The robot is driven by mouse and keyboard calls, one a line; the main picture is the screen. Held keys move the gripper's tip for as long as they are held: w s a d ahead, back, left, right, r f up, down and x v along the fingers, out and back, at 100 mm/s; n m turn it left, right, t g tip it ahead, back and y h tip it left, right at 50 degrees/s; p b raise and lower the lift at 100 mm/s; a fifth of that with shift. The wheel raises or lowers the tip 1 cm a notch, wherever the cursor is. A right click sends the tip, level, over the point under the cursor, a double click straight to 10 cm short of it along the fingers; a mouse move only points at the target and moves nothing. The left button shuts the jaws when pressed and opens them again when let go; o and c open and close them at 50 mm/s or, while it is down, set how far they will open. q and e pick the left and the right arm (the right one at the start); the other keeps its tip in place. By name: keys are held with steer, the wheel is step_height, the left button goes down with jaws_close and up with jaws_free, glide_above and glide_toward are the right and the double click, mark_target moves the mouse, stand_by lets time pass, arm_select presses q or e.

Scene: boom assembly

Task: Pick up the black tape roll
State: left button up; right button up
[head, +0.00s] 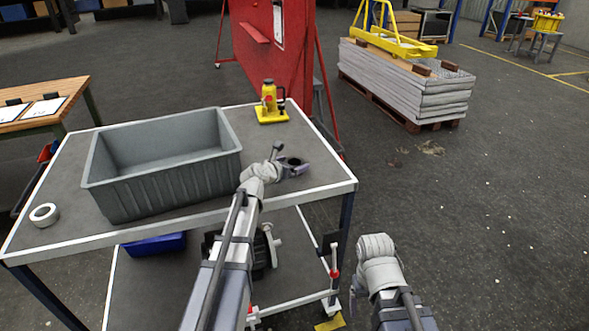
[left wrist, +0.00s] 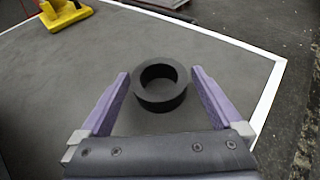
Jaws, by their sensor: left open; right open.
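The black tape roll (left wrist: 160,103) lies flat on the grey table top, its hole facing up, in the middle of the left wrist view. My left gripper (left wrist: 160,72) is open, with one purple finger on each side of the roll and a gap on both sides. In the head view the roll (head: 295,160) shows as a small dark ring near the table's right side, partly hidden by my left gripper (head: 290,168). My right arm's wrist is low, right of the table; its fingers do not show.
A grey bin (head: 165,180) fills much of the table's left part. A yellow bottle jack (head: 270,103) stands at the back corner. A white tape roll (head: 44,214) lies at the far left. The table's white rim (head: 330,191) is close to the black roll.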

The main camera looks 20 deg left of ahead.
mark_target(298, 161)
arm_select(q)
steer(key=b+x, duration=0.1)
steer(key=x, duration=0.2)
steer(key=shift+w+f, duration=0.2)
steer(key=shift+w, duration=0.15)
steer(key=shift+r, duration=0.1)
steer(key=shift+c, duration=0.4)
steer(key=c, duration=1.1)
steer(key=shift+r, duration=0.1)
step_height(298, 161, up, 10)
steer(key=p, duration=1)
